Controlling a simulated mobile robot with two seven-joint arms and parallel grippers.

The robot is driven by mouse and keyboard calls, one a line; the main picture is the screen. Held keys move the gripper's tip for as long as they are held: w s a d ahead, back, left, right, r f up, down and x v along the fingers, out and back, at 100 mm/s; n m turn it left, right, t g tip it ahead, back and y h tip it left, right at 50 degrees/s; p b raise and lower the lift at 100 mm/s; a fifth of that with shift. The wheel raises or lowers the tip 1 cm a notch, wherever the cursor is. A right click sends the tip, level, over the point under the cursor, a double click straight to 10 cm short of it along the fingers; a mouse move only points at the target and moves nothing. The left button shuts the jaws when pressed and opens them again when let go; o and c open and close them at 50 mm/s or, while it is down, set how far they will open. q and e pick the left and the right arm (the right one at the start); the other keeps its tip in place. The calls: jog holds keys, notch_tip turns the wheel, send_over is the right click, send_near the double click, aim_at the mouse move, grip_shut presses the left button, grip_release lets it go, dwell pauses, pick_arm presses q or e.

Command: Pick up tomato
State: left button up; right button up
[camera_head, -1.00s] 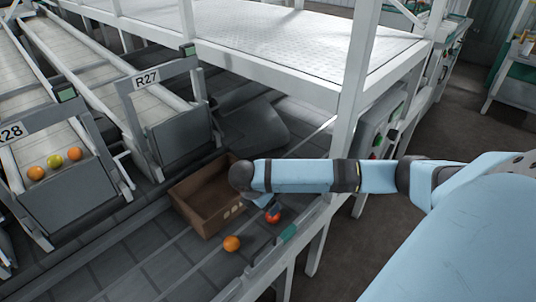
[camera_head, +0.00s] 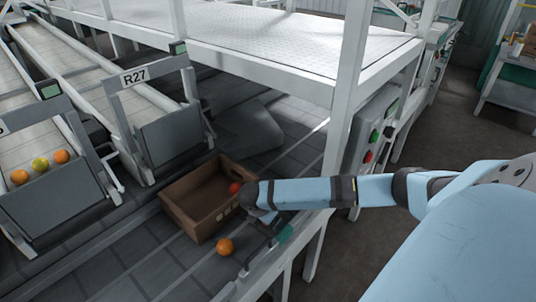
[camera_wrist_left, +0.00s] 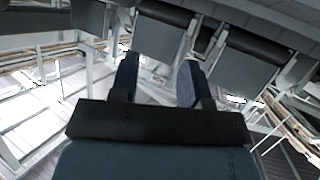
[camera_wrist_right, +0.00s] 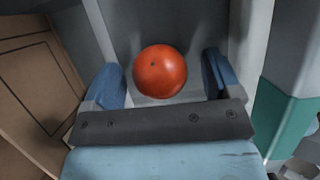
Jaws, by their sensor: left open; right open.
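A red tomato (camera_wrist_right: 160,71) lies on a dark surface in the right wrist view, between and just beyond the fingers of my right gripper (camera_wrist_right: 162,68). The fingers are open on either side of it, with gaps at both sides. In the head view my right gripper (camera_head: 264,232) is low over the belt's near edge and hides this tomato. An orange tomato (camera_head: 225,246) lies on the belt to its left. Another red tomato (camera_head: 235,188) is inside the cardboard box (camera_head: 186,222). My left gripper (camera_wrist_left: 158,70) is open and empty, away from the tomatoes.
The box stands on the belt just left of my right gripper; its wall (camera_wrist_right: 28,75) shows in the right wrist view. A green piece (camera_wrist_right: 290,120) is on the rail at the right. Several tomatoes sit in a chute (camera_head: 55,195) at far left. A white post stands behind my arm.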

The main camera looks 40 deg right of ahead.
jog(key=c, duration=0.8)
jog(key=shift+r, duration=0.15)
